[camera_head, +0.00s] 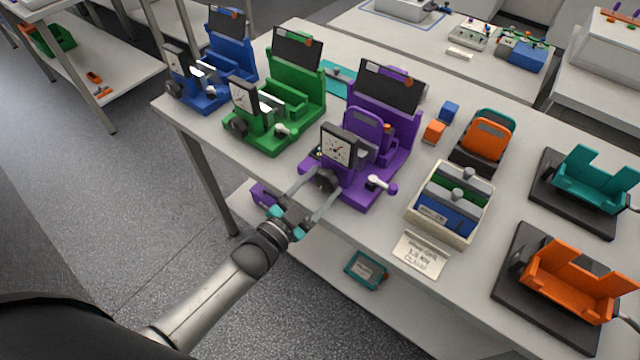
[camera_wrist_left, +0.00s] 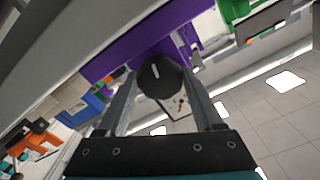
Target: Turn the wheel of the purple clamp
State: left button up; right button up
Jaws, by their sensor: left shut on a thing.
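The purple clamp (camera_head: 366,182) stands near the front edge of the table, with a square dial gauge (camera_head: 339,147) on its front and a white-handled lever (camera_head: 380,184) at its right. Its dark round wheel (camera_wrist_left: 160,77) with a white mark sits between the fingers of my left gripper (camera_wrist_left: 163,85) in the left wrist view. In the head view my left gripper (camera_head: 322,186) reaches in from the front, its fingers at the wheel below the gauge. It is shut on the wheel. My right gripper is not in view.
A green clamp (camera_head: 288,105) and a blue clamp (camera_head: 222,75) stand to the left. At the right are a cream box (camera_head: 444,229) with blue and green cells, a label card (camera_head: 420,253), and orange (camera_head: 571,283) and teal (camera_head: 598,178) cradles. The floor in front is clear.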

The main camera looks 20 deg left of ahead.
pick_arm(q)
jog(key=shift+r, duration=0.1)
jog(key=o, duration=1.4)
jog(key=shift+c, duration=0.2)
jog(key=v, duration=1.5)
